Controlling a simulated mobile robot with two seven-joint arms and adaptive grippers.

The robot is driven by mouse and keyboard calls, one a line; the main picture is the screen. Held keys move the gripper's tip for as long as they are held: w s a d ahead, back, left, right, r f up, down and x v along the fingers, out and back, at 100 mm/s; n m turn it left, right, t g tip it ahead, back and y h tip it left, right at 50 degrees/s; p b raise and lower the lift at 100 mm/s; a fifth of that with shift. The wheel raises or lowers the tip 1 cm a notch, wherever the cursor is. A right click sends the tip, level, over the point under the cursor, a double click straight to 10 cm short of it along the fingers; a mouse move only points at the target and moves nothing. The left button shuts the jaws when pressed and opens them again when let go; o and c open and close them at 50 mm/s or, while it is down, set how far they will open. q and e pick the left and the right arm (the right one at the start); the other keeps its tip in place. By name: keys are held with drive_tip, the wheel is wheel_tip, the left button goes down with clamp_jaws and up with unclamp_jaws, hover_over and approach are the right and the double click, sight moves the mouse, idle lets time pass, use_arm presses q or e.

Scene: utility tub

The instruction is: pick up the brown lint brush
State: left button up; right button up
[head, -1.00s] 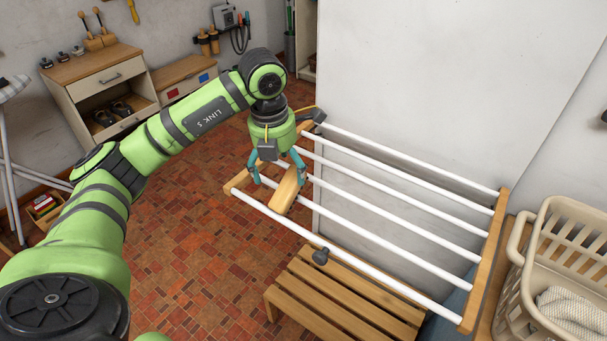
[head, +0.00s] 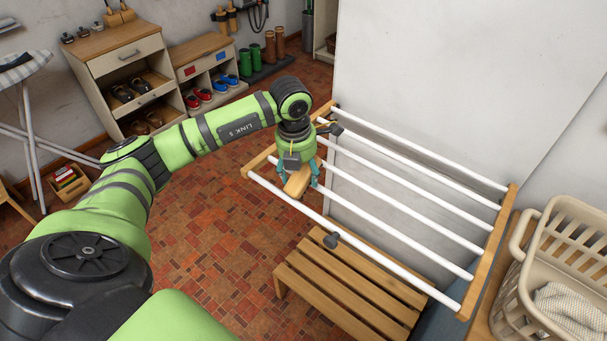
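The brown lint brush (head: 297,184) is a light-brown wooden piece lying across the near-left end of the white-barred drying rack (head: 400,207). My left gripper (head: 300,178) points down right over it. My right gripper is not in view.
A slatted wooden bench (head: 345,285) stands below the rack. A beige laundry basket (head: 555,262) with a cloth is at the right. A large white panel (head: 450,80) rises behind the rack. Shoe cabinets (head: 125,75) stand at the back left. The tiled floor is open at the left.

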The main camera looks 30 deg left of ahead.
sight(305, 165)
use_arm(q)
drive_tip(key=c, duration=0.4)
drive_tip(key=shift+w+r+b, duration=0.15)
drive_tip(key=shift+r+b, duration=0.4)
drive_tip(key=shift+r, duration=0.2)
drive_tip(key=r, duration=0.1)
drive_tip(key=r+b, duration=0.1)
drive_tip(key=shift+d+r, duration=0.35)
drive_tip(key=shift+r, duration=0.05)
drive_tip(key=d+r+b, duration=0.1)
drive_tip(key=d+r, duration=0.1)
drive_tip(key=d, duration=0.1)
drive_tip(key=d+r+b, duration=0.1)
drive_tip(key=d+r, duration=0.1)
drive_tip(key=d, duration=0.1)
drive_tip(key=w+d+r+b, duration=0.1)
drive_tip(key=d+r, duration=0.1)
drive_tip(key=d, duration=0.1)
drive_tip(key=shift+d, duration=0.4)
drive_tip(key=shift+d+r, duration=0.4)
drive_tip(key=shift+d, duration=0.15)
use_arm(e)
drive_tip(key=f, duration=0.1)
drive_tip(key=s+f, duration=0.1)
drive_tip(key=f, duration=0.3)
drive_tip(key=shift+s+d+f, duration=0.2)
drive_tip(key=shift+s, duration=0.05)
